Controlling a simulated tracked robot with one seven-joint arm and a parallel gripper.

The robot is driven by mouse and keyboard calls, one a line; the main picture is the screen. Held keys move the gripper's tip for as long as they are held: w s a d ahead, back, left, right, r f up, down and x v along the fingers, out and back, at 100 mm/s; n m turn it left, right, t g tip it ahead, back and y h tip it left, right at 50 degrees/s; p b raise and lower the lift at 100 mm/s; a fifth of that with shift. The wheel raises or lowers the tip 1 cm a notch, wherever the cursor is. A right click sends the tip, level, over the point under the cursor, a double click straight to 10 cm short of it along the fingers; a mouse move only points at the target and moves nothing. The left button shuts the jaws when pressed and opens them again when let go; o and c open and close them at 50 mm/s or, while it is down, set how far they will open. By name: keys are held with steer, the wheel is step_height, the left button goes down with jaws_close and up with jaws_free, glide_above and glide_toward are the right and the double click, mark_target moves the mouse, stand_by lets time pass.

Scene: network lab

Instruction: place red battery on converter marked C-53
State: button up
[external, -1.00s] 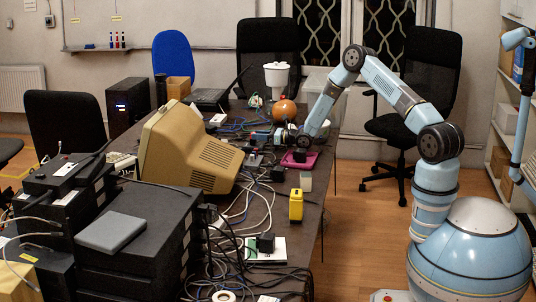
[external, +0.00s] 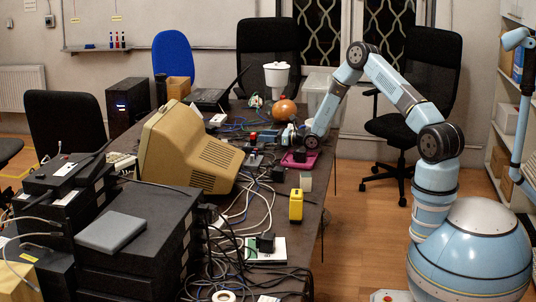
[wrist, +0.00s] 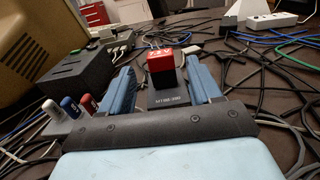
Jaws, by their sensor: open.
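The red battery (wrist: 160,58) stands on a dark box (wrist: 168,94) in the wrist view, with pale marks on its face. The dark box carries small pale lettering that I cannot read surely; I cannot make out C-53 on it. My gripper (wrist: 163,76) is open, its blue fingers apart on the left and right of the dark box, with the battery near the fingertips and nothing visibly clasped. In the external view a small red thing (external: 253,136), likely the battery, shows on the table left of my gripper (external: 286,134).
A beige monitor (external: 190,150) stands left of the work area. A pink tray (external: 311,166) with a small black block lies in front of my wrist. An orange ball (external: 285,110) is behind. A holder with coloured caps (wrist: 70,108) is close left of my gripper; loose cables surround it.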

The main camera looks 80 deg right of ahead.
steer(key=s, duration=0.8)
steer(key=shift+s+r, duration=0.1)
steer(key=shift+s, duration=0.1)
steer(key=s+a+r+n+g+y, duration=0.1)
steer(key=a+r+n+g+y, duration=0.35)
steer(key=a+r+n, duration=0.65)
steer(key=s+a+r+n+g+y, duration=0.1)
steer(key=a+r+n+g+y, duration=0.45)
steer(key=a, duration=0.95)
steer(key=s+a+r+n+g, duration=0.3)
steer(key=s+a+r+n, duration=0.4)
steer(key=s+a+r, duration=0.45)
steer(key=s+r+n+h, duration=0.2)
steer(key=s+n+h, duration=0.1)
steer(key=s, duration=0.5)
steer(key=s+a+r+n+h, duration=0.1)
steer(key=s+r+n+h, duration=0.1)
steer(key=s+n, duration=0.3)
steer(key=s+r+n+h, duration=0.2)
steer(key=s+n+h, duration=0.2)
steer(key=s, duration=0.9)
steer(key=shift+a+r+t+h, duration=0.2)
steer(key=shift+t+h, duration=0.1)
steer(key=shift+h, duration=0.2)
